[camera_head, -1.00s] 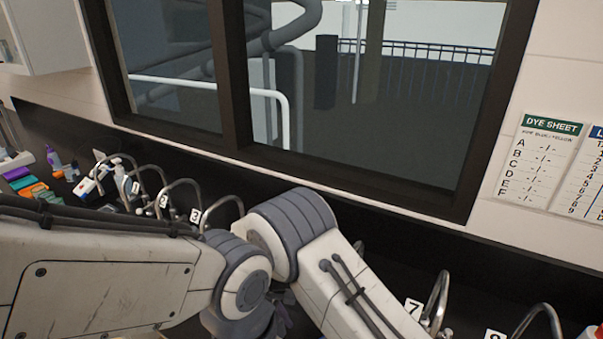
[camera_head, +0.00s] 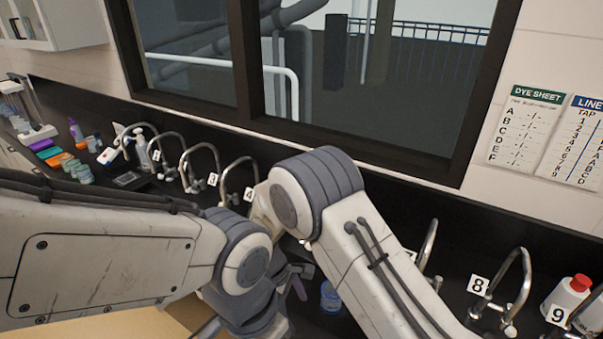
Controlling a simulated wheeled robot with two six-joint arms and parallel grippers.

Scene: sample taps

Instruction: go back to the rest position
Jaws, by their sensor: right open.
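My right gripper (camera_head: 288,288) is only partly visible, dark, low in the middle of the view, just below the white arm joints. It is open, and I see nothing held in it. My own arm links cover much of it and much of the counter around it. My left gripper cannot be made out in this view.
Curved metal taps stand along the dark counter, with tags such as 8 (camera_head: 479,286) and 9 (camera_head: 558,315). A blue-labelled container (camera_head: 330,297) stands near my right gripper. A red-capped white bottle (camera_head: 566,298) is at right. Coloured items (camera_head: 62,158) lie at far left.

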